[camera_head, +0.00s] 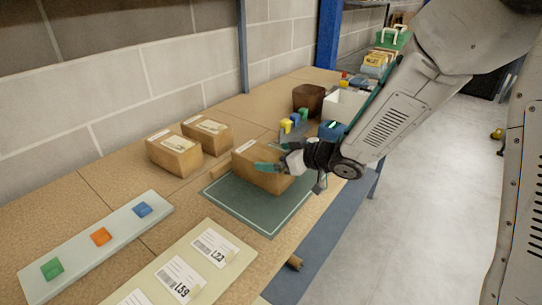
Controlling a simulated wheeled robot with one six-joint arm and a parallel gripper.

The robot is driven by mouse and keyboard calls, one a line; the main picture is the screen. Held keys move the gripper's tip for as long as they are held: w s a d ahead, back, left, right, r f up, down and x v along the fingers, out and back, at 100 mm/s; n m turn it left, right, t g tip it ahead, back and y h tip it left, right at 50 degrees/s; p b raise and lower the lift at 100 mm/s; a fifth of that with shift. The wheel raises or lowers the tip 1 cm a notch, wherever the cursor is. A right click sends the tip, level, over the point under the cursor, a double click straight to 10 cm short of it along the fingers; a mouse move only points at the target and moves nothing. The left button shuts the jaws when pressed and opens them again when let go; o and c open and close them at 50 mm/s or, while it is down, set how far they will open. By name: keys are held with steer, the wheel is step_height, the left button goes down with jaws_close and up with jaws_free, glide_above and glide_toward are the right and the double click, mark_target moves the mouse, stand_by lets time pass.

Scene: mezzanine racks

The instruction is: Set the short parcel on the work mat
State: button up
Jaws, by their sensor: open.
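A brown cardboard parcel (255,176) sits at the back part of the dark green work mat (262,213). My gripper (292,176) is at this parcel's right side, with its teal fingers apart. One finger lies across the parcel's near upper face and the other is at its right; I cannot tell if they touch it. My gripper hides the parcel's right end. Two more cardboard parcels, a left one (174,154) and a right one (208,135), stand on the bench behind and left of the mat. I cannot tell from labels which parcel is the short one.
A pale board with green, orange and blue blocks (97,242) lies at the left. A cream label board (205,262) lies in front of the mat. A brown bin (309,97), a white bin (344,104) and small coloured items (287,126) stand beyond my gripper. The wall bounds the back.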

steer(key=v, duration=0.9)
steer(key=s+d+r+m+t+h, duration=0.1)
steer(key=s+d+r+m+h, duration=0.2)
steer(key=d+h, duration=0.45)
steer(key=s+d+r+m+h, duration=0.2)
steer(key=d+r+m+h, duration=0.2)
steer(key=d, duration=0.6)
steer(key=s+r+m+g, duration=0.1)
steer(key=s+m+g, duration=0.2)
steer(key=s, duration=2.1)
steer(key=g, duration=0.5)
steer(key=shift+y, duration=0.35)
